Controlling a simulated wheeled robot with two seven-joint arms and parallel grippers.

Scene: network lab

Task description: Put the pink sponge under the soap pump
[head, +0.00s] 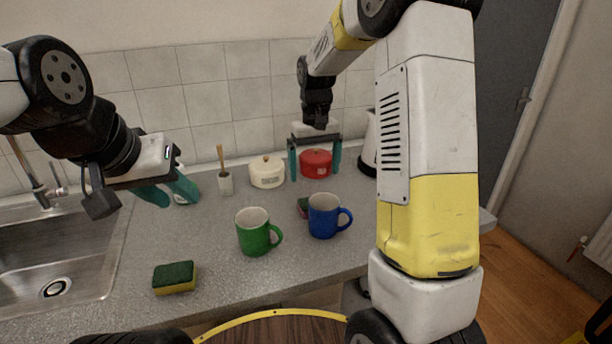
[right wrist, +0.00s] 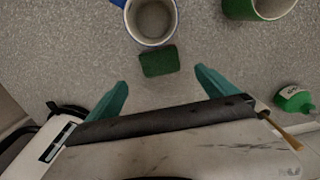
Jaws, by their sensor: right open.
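The pink sponge (head: 303,204) lies on the counter behind the blue mug (head: 324,217), which partly hides it; its top is dark green. In the right wrist view the green top of the sponge (right wrist: 160,61) shows just beyond my fingertips, beside the blue mug (right wrist: 152,22). My right gripper (head: 315,165) is open and empty above the counter; it also shows in the right wrist view (right wrist: 160,80). The soap pump (head: 183,197) stands at the back left, mostly hidden by my left gripper (head: 168,194), which is open and empty. The pump's green body shows in the right wrist view (right wrist: 293,99).
A green mug (head: 254,233) stands left of the blue mug. A yellow sponge with a green top (head: 174,279) lies at front left, beside the sink (head: 60,250). A brush holder (head: 225,184), cream pot (head: 267,173), red pot (head: 316,163) and kettle (head: 369,145) line the back.

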